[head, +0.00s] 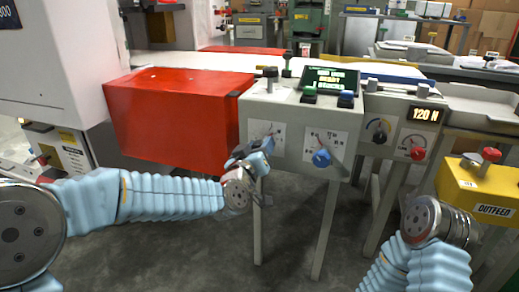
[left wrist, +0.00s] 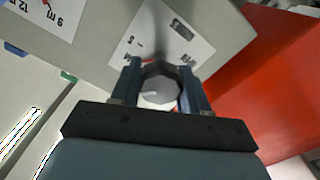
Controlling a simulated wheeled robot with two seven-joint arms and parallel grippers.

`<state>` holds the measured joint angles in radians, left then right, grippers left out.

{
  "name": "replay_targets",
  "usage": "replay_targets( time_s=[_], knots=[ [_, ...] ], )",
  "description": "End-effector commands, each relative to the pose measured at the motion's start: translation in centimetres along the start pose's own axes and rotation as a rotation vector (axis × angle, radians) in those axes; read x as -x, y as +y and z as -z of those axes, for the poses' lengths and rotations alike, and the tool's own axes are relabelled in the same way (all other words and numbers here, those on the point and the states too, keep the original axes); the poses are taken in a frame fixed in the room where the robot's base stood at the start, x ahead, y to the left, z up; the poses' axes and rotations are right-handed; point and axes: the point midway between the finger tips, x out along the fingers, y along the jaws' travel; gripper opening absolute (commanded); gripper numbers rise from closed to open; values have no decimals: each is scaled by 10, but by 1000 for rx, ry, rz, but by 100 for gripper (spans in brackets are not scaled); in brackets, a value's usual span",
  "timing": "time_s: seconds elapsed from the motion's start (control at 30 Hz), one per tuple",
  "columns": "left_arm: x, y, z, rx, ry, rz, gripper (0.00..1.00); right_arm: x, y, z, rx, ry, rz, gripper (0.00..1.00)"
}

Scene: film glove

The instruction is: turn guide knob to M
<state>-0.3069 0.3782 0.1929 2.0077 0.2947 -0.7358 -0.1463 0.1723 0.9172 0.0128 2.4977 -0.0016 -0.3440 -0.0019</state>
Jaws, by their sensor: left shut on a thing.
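The grey many-sided knob (left wrist: 162,88) sits between the two blue fingers of my left gripper (left wrist: 160,70) in the left wrist view. The gripper is shut on it, and a light pointer mark on the knob points left in that view. Behind it is a white label plate (left wrist: 175,35) with small dark markings, too small to read surely. In the head view my left gripper (head: 258,152) is at the left dial of the grey control panel (head: 292,112), hiding the knob there. My right forearm shows at the lower right; its fingers are not visible.
A blue knob (head: 321,157) with its own plate is to the right on the same panel. Farther right are a red knob (head: 418,153), a 120 N display (head: 425,115) and a yellow outfeed box (head: 478,190). A red box (head: 170,120) stands close on the left.

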Motion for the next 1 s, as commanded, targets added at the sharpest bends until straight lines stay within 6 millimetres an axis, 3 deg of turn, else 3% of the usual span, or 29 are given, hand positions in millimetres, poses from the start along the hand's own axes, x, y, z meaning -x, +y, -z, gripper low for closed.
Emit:
replay_targets(
  time_s=[0.3,0.87,0.9,1.0],
  knots=[
    [0,-1,-1,-134,-2,1,14,0,0,0,0,0,0,43],
    [0,-1,0,-165,-1,2,14,0,0,0,0,0,0,43],
    [0,-1,0,-165,-1,2,46,0,0,0,0,0,0,43],
    [0,-1,0,-165,0,2,62,0,0,0,0,0,0,43]
  ],
)
